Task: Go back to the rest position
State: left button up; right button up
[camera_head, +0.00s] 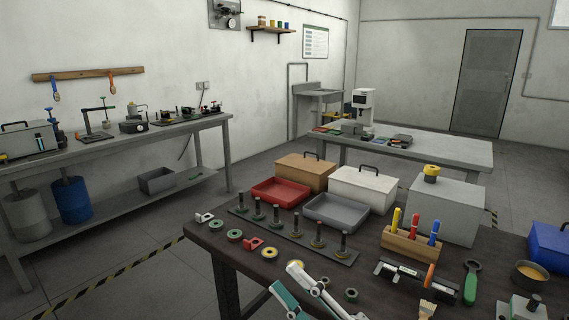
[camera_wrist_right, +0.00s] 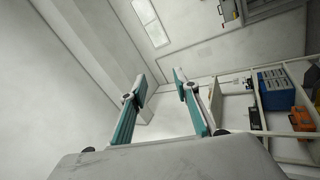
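My right gripper (camera_head: 284,277) is at the bottom edge of the head view, in front of the dark workbench (camera_head: 222,248). Its two teal and white fingers are spread apart. In the right wrist view the same gripper (camera_wrist_right: 158,80) has a clear gap between its fingers, with nothing held. Behind the gap are only a pale wall and distant shelving. My left gripper does not show in either view.
A plate with several upright pegs (camera_head: 295,236) is on the bench beyond the gripper. Loose rings (camera_head: 235,233) lie near it. A red tray (camera_head: 280,192), a grey tray (camera_head: 335,212), a screwdriver holder (camera_head: 411,243) and a clamp-like tool (camera_head: 416,278) also stand there.

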jog(key=s+d+f+m+h, duration=0.1)
jog(key=d+f+m+h, duration=0.35)
jog(key=f, duration=0.25)
jog(key=d+f+m+t+h+p, duration=0.1)
jog(key=d+f+m+h, duration=0.2)
jog(key=f+m, duration=0.35)
jog(key=s+d+f+m+h, duration=0.1)
jog(key=d+f+m+h, duration=0.25)
jog(key=f, duration=0.55)
jog(key=s+d+f+m+g+h, duration=0.2)
jog(key=s+d+f+m, duration=0.1)
jog(key=s+f, duration=0.3)
jog(key=s+d+f+m+g+h, duration=0.3)
jog(key=s+f, duration=0.4)
jog(key=f, duration=0.3)
jog(key=shift+s+d+f+p, duration=0.25)
jog(key=shift+d+f+p, duration=0.05)
jog(key=shift+d, duration=0.6)
